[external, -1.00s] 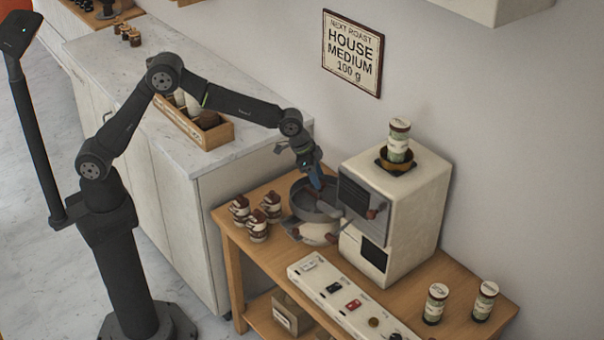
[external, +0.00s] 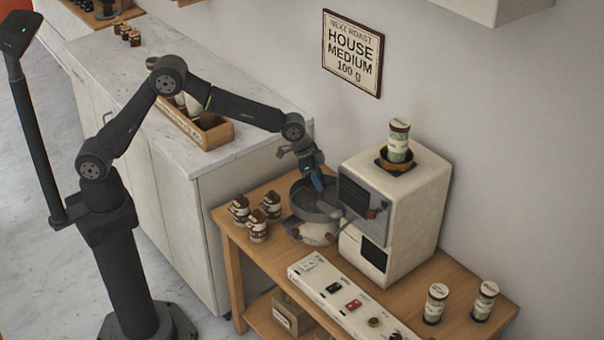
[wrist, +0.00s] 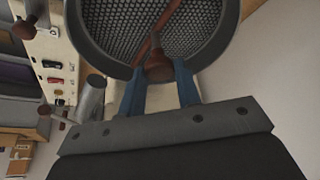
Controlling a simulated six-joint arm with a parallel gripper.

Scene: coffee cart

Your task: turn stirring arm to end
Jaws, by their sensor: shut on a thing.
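The round dark cooling pan (external: 300,199) with a perforated floor stands in front of the cream roaster (external: 405,215); its rim also shows in the wrist view (wrist: 92,45). The stirring arm (wrist: 153,40) is a thin reddish-brown bar across the pan with a brown knob (wrist: 158,68). My gripper (wrist: 158,82) has its blue fingers on both sides of that knob and is shut on it. In the external view my gripper (external: 317,182) reaches down into the pan; the knob is hidden there.
Several brown-and-white jars (external: 257,228) stand left of the pan. A switch panel (external: 335,290) lies in front. A canister (external: 398,140) sits on top of the roaster, and two canisters (external: 436,304) stand at the table's right. A sign (external: 352,55) hangs on the wall.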

